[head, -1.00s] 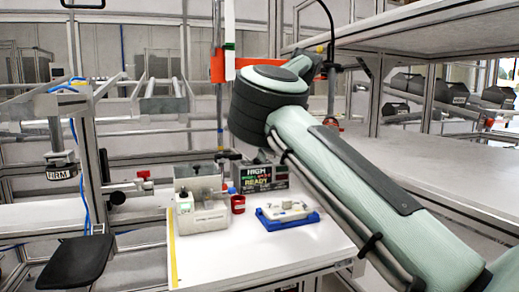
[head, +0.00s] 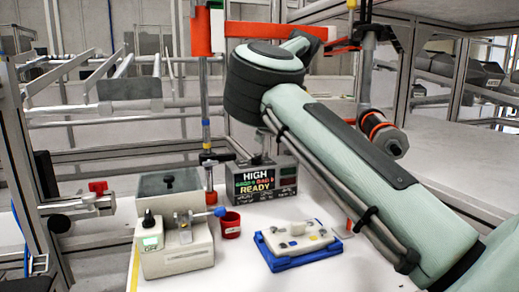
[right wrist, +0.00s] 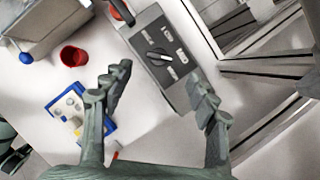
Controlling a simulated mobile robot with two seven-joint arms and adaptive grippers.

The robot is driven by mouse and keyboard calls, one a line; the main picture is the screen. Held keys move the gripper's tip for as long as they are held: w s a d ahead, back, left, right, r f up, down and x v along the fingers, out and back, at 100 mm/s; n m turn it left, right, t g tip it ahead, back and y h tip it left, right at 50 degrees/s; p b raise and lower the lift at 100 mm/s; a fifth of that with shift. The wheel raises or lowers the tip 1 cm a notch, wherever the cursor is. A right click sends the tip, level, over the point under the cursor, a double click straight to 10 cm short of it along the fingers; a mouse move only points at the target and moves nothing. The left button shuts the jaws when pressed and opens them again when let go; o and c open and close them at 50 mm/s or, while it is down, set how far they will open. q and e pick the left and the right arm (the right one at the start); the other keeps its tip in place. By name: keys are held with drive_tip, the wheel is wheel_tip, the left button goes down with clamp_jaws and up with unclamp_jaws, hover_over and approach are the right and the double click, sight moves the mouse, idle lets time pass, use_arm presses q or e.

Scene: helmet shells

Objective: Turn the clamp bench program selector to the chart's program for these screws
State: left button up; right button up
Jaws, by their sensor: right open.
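A dark box with a lit display (head: 262,182) stands at the back of the white table; its screen reads HIGH and READY. In the right wrist view its grey top panel (right wrist: 154,36) carries a dark selector knob (right wrist: 160,57) with a pale pointer and several small labels. I cannot clearly read the labels. My right gripper (right wrist: 158,72) is open, its fingers on either side of the panel with the knob between them; contact cannot be judged. In the head view my right wrist hides most of this gripper. No chart is readable, and screws are not distinguishable. My left gripper is not in view.
A beige clamp fixture (head: 178,258) with a blue-balled lever stands at left. A red cup (head: 229,227) is beside it. A blue tray (head: 300,257) holding a white part lies in front of the box. A dark tool (head: 384,133) hangs at right. Metal frames border the table.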

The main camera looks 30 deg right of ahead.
sight(257, 156)
drive_tip(key=x, duration=0.5)
drive_tip(key=shift+a+f+p, duration=0.15)
drive_tip(key=shift+p, duration=0.15)
drive_tip(key=shift+f, duration=0.35)
drive_tip(key=shift+w+f, duration=0.1)
drive_tip(key=shift+f, duration=0.1)
drive_tip(key=shift+a, duration=0.1)
drive_tip(key=c, duration=1.2)
drive_tip(key=shift+o, duration=0.2)
drive_tip(key=shift+f+b, duration=0.2)
drive_tip(key=shift+b, duration=0.15)
drive_tip(key=shift+a+m+h+b, duration=0.1)
drive_tip(key=shift+m+h+b, duration=0.3)
drive_tip(key=shift+m+b, duration=0.6)
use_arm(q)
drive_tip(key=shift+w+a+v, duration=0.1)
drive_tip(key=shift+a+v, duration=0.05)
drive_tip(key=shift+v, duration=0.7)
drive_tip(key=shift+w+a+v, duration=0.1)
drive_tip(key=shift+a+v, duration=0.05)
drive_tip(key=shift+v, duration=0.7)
use_arm(e)
drive_tip(key=shift+r+m, duration=0.2)
drive_tip(key=shift+m, duration=0.1)
